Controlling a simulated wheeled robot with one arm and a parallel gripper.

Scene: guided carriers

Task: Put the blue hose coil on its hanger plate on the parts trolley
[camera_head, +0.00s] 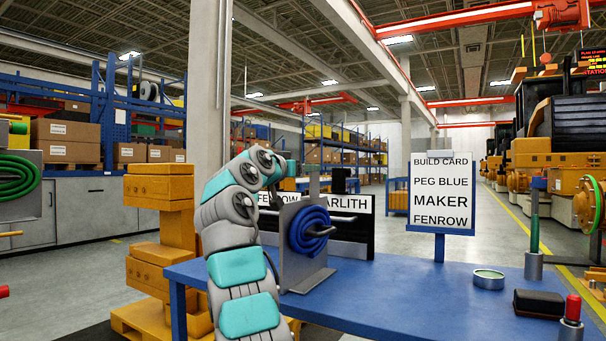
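The blue hose coil (304,231) is against the face of an upright grey hanger plate (291,268) on the blue table. A thin grey peg (331,229) sticks out through the coil toward the right. My arm rises in front of the plate's left side and bends right at the top. My gripper (311,178) is just above the plate's top edge, small and partly hidden. I cannot tell whether its fingers are open or shut, or whether they touch anything. A build card (440,192) reads "PEG BLUE, MAKER FENROW".
Black-framed name boards (352,205), partly covered, stand behind the plate. The blue tabletop (390,290) bears a round tin (488,279), a dark block (538,303) and a red-topped cylinder (572,312). A green hose coil (18,177) hangs at far left. Orange blocks (160,225) stand left of my arm.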

